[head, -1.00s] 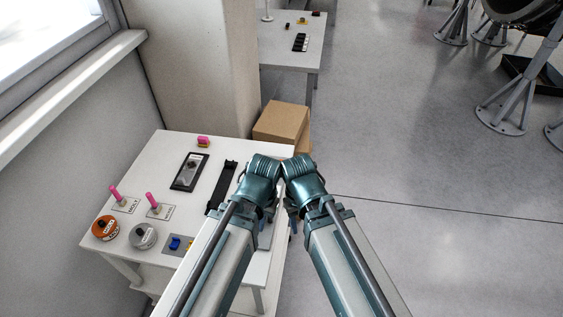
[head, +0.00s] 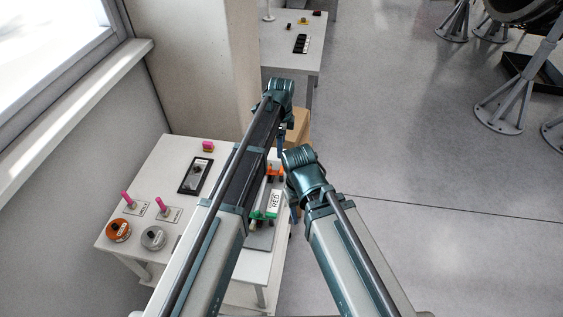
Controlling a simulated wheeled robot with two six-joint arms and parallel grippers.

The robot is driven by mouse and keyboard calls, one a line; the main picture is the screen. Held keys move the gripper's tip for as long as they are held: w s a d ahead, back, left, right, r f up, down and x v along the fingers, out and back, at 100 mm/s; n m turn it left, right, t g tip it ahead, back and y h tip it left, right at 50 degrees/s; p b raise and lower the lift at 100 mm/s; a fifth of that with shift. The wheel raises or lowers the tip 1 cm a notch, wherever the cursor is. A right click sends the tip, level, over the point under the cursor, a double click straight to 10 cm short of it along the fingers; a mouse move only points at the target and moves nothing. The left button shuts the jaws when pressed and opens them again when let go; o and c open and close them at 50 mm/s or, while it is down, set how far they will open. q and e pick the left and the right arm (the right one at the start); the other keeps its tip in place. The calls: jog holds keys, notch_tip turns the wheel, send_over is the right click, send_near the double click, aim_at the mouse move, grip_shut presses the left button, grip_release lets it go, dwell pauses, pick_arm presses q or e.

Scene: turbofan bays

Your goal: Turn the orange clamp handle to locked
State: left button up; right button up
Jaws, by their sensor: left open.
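An orange part (head: 276,169), likely the clamp handle, shows in the narrow gap between my two arms, near the right edge of the white table. It is partly hidden by my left arm, so I cannot tell its angle. My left gripper (head: 283,150) hangs below its wrist, just above and beyond the orange part in the picture. It is open, small in view, and appears apart from the orange part. My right gripper (head: 294,215) is mostly hidden under its own wrist, at the table's right side.
A white tag reading RED (head: 275,200) and a green piece (head: 258,213) lie near the orange part. The white table (head: 160,160) also holds a black-framed device (head: 195,176), an orange tin (head: 118,231), a grey tin (head: 153,238) and pink-handled tools. A cardboard box (head: 300,125) stands behind.

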aim_at(282, 169)
pick_arm(q)
jog(key=shift+w+r+m, duration=0.1)
jog(key=shift+w+m, duration=0.2)
jog(key=shift+w, duration=0.2)
notch_tip(282, 169, down, 14)
jog(key=b, duration=1.4)
jog(key=shift+d+r, duration=0.1)
grip_shut()
